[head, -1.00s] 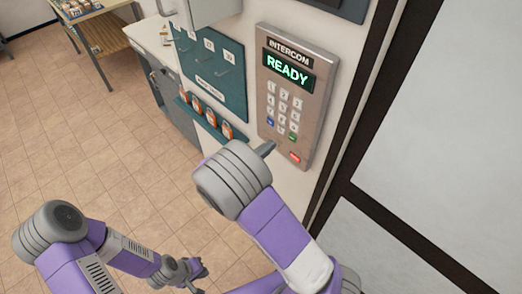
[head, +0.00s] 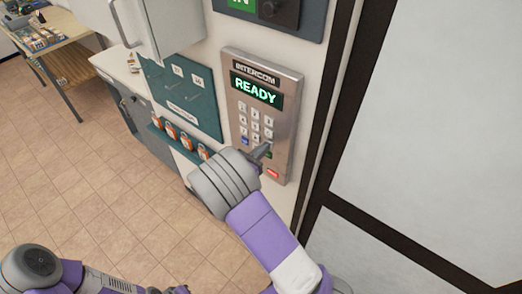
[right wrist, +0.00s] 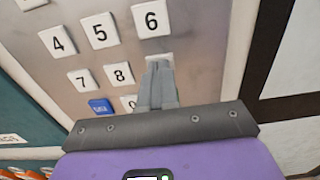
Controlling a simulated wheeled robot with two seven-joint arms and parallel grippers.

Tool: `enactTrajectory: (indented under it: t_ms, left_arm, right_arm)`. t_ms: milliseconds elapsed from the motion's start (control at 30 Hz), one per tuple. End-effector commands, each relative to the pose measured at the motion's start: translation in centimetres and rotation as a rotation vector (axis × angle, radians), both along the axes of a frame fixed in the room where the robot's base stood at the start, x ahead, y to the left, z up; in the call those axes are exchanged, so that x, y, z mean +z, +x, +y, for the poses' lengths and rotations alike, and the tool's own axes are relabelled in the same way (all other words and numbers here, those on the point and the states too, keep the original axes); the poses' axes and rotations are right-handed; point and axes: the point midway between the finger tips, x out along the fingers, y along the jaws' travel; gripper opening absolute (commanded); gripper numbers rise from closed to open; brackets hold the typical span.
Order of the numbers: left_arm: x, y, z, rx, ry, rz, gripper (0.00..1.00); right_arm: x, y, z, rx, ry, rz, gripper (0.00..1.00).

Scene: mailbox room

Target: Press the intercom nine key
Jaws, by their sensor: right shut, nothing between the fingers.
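The intercom (head: 234,100) is a metal panel on the wall with a green display reading READY. Its white number keys also show in the right wrist view, with the six key (right wrist: 151,19) and the eight key (right wrist: 119,74) clear. The nine key (right wrist: 152,58) is mostly hidden behind my fingertips; only its upper edge shows. My right gripper (head: 266,148) is shut and empty, its fingertips over the lower right of the keypad. In the right wrist view the fingertips (right wrist: 160,66) overlap the nine key; I cannot tell whether they touch it. My left gripper (head: 180,290) barely shows at the bottom edge.
A green board (head: 185,100) with hooks and several orange-and-white items on a ledge is left of the intercom. A dark-framed door (head: 312,160) stands close on the right. A wooden table (head: 50,52) is far left. The tiled floor between is clear.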

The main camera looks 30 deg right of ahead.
Motion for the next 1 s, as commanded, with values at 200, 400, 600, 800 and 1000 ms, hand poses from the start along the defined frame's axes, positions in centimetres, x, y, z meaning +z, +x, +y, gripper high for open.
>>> enactTrajectory:
  t_ms: [200,400,600,800,1000]
  left_arm:
    - [0.2,0.0,0.0,0.001,0.0,0.0,0.0]
    - [0.2,0.0,0.0,0.0,0.0,0.0,0.0]
    - [0.6,0.0,0.0,0.0,0.0,0.0,0.0]
    - [1.2,0.0,0.0,0.0,0.0,0.0,0.0]
    - [0.2,0.0,0.0,0.001,0.0,0.0,0.0]
  right_arm:
    - [0.1,0.6,-1.6,-0.004,-0.002,-0.002,0.0]
    - [0.2,0.5,-1.9,-0.008,-0.005,-0.004,0.0]
    - [0.4,0.2,-0.6,-0.005,-0.005,-0.004,0.0]
    - [0.3,-1.0,3.7,0.004,-0.003,-0.001,0.0]
    - [0.0,-2.9,8.3,0.005,0.0,0.001,0.0]
